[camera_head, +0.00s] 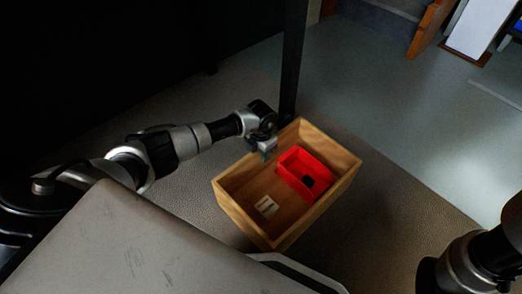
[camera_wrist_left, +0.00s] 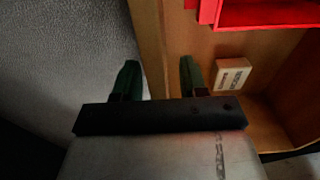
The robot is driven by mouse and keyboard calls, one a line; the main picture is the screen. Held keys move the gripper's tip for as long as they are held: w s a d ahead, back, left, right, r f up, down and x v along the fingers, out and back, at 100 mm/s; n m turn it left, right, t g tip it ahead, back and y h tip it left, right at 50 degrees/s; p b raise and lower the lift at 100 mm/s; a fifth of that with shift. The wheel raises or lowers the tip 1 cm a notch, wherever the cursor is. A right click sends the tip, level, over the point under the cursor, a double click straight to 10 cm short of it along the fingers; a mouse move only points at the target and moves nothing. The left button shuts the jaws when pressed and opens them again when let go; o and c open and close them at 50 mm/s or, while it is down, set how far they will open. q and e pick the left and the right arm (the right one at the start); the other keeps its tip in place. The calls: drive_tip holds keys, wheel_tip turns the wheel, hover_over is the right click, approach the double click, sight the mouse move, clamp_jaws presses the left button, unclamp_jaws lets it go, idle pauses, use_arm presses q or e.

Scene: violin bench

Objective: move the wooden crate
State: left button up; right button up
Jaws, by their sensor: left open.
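The wooden crate (camera_head: 318,211) is an open-topped box standing on a grey textured surface (camera_head: 385,190). It holds a red bin (camera_head: 303,165) and a small pale box with print on it (camera_head: 266,206). My left gripper (camera_head: 268,153) is at the crate's far left wall. In the left wrist view my open left gripper (camera_wrist_left: 159,72) straddles the crate's wall (camera_wrist_left: 149,45), one finger outside and the other inside. I cannot tell whether either finger touches the wood. The red bin (camera_wrist_left: 265,14) and the small box (camera_wrist_left: 232,74) also show there.
A dark upright post (camera_head: 292,60) stands just behind the crate. A grey panel (camera_head: 130,245) fills the lower left. The grey surface right of the crate is clear. Part of my right arm shows at lower right; its gripper is out of view.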

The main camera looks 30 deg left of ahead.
use_arm(q)
clamp_jaws()
idle(1.4)
